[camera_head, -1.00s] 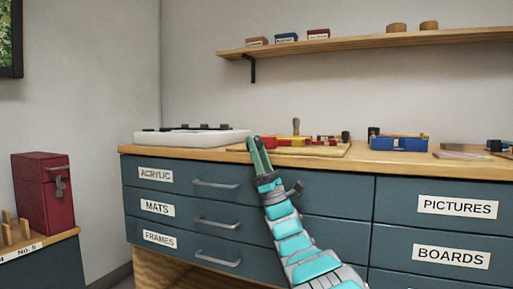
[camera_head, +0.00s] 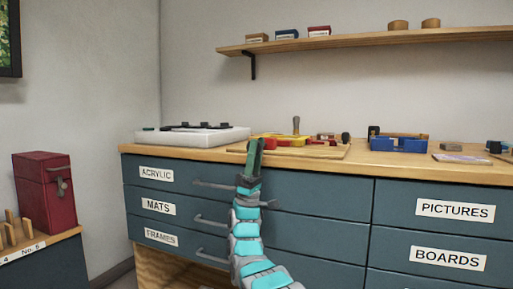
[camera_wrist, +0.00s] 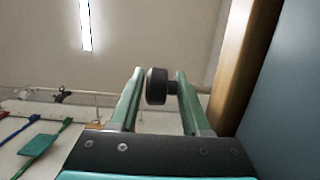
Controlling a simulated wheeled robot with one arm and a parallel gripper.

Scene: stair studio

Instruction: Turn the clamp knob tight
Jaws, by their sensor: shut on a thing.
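My gripper (camera_head: 254,144) is at the front edge of the bench top, its green fingers pointing up and away. In the wrist view, a round black knob (camera_wrist: 157,87) sits between the two fingertips, and my gripper (camera_wrist: 158,74) is shut on it. In the head view this knob is hidden by my fingers. A red and yellow clamp-like item (camera_head: 290,141) lies on a wooden board (camera_head: 335,153) just behind and to the right of my fingers. How far the knob is turned cannot be told.
A white slab with black knobs (camera_head: 195,137) lies on the bench to the left. A blue item (camera_head: 398,144) stands to the right. Drawer handles (camera_head: 213,221) stick out below the bench top (camera_head: 370,163). A shelf (camera_head: 360,42) hangs above; the space between is open.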

